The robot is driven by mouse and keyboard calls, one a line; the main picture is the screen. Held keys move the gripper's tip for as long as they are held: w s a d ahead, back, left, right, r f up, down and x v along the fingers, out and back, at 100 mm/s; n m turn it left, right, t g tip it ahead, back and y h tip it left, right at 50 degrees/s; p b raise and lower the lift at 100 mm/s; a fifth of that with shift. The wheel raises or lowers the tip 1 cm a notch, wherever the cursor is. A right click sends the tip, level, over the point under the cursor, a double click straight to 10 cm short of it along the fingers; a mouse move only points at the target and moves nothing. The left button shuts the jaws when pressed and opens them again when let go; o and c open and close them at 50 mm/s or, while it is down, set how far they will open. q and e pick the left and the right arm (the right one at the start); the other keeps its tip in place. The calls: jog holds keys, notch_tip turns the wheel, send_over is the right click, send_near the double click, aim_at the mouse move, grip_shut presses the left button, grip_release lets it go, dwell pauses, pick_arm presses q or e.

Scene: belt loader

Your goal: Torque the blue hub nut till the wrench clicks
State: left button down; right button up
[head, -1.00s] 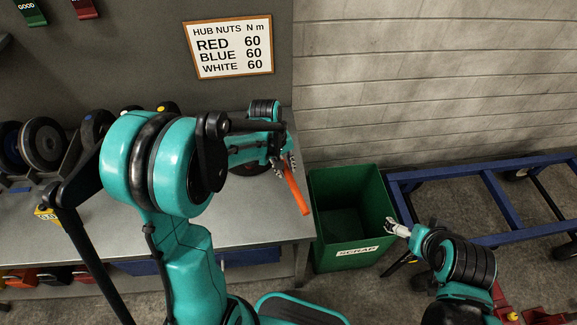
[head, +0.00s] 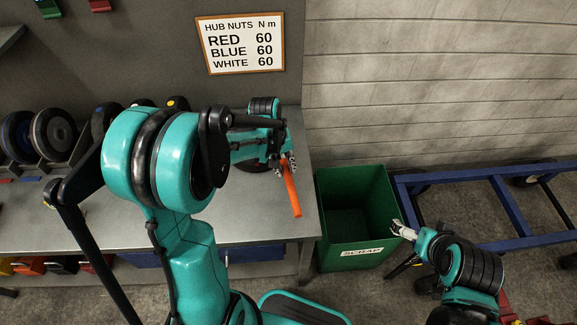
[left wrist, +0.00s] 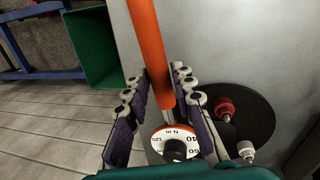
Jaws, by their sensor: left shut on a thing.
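My left gripper (head: 282,163) is shut on the torque wrench, whose orange handle (head: 292,194) points toward the bench's front right corner. In the left wrist view the orange handle (left wrist: 153,50) runs up between the fingers (left wrist: 157,115). The wrench's round dial (left wrist: 175,145), marked N m, shows below them, with 60 near its lower edge. Beside it is a black hub (left wrist: 245,120) with a red nut (left wrist: 224,106) and a white nut (left wrist: 246,150). The blue nut is not visible. My right gripper (head: 402,230) is beside the green bin, its jaw opening unclear.
A sign (head: 240,44) gives 60 N m for red, blue and white. The green scrap bin (head: 335,245) stands right of the grey bench (head: 80,215). A blue frame (head: 515,212) lies beyond it. Wheels (head: 54,132) stand in a rack at the bench's left.

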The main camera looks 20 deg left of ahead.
pick_arm(q)
jog(key=shift+s+a, duration=0.15)
jog(key=shift+s+a+m, duration=0.15)
jog(key=shift+a+m, duration=0.15)
jog(key=shift+a, duration=0.05)
jog(key=shift+r, duration=0.15)
dwell(0.4)
